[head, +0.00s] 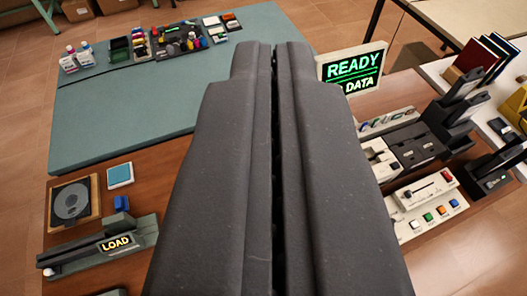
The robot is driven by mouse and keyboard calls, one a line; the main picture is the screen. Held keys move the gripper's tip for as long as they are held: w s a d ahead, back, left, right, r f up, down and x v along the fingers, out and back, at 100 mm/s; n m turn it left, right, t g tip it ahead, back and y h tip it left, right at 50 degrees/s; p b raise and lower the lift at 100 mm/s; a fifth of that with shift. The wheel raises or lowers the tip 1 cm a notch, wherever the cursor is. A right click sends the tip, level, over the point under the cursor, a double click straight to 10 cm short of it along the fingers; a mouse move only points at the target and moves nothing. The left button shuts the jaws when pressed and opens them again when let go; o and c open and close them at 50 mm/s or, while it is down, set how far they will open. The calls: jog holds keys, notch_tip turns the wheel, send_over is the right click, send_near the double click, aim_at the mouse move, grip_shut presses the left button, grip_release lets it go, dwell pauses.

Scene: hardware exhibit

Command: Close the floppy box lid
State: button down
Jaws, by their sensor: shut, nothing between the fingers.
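My gripper (272,48) fills the middle of the view, its two dark fingers side by side with only a thin seam between them. It is shut and empty. It points away over the brown table and hides much of the table's middle. I cannot clearly make out a floppy box or its lid. At the right edge, a row of coloured upright slabs (484,58) stands in a holder on a white surface; I cannot tell what they are.
A lit READY DATA sign (352,69), black devices (450,118) and a colour-button panel (430,206) stand right. A LOAD unit (117,244), a framed disc (71,202) and a light-blue square (120,175) lie left. The green mat (140,105) is largely bare.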

jog(key=shift+w, duration=0.1)
jog(key=w+f+n+g+y+p, duration=0.1)
jog(key=w+f+n+g+p, duration=0.15)
jog(key=w+f+g, duration=1.3)
jog(key=shift+w+d+f+n+t+p, duration=0.25)
jog(key=shift+w+f+t, duration=0.75)
jog(key=shift+f, duration=3.7)
jog(key=shift+w+a+f+n+t, duration=0.3)
jog(key=shift+w+f, duration=1.5)
jog(key=shift+f, duration=2.9)
jog(key=shift+w+d+f+n+t+p, duration=0.3)
jog(key=shift+w+f, duration=1.1)
jog(key=shift+f, duration=3.3)
jog(key=shift+a, duration=0.1)
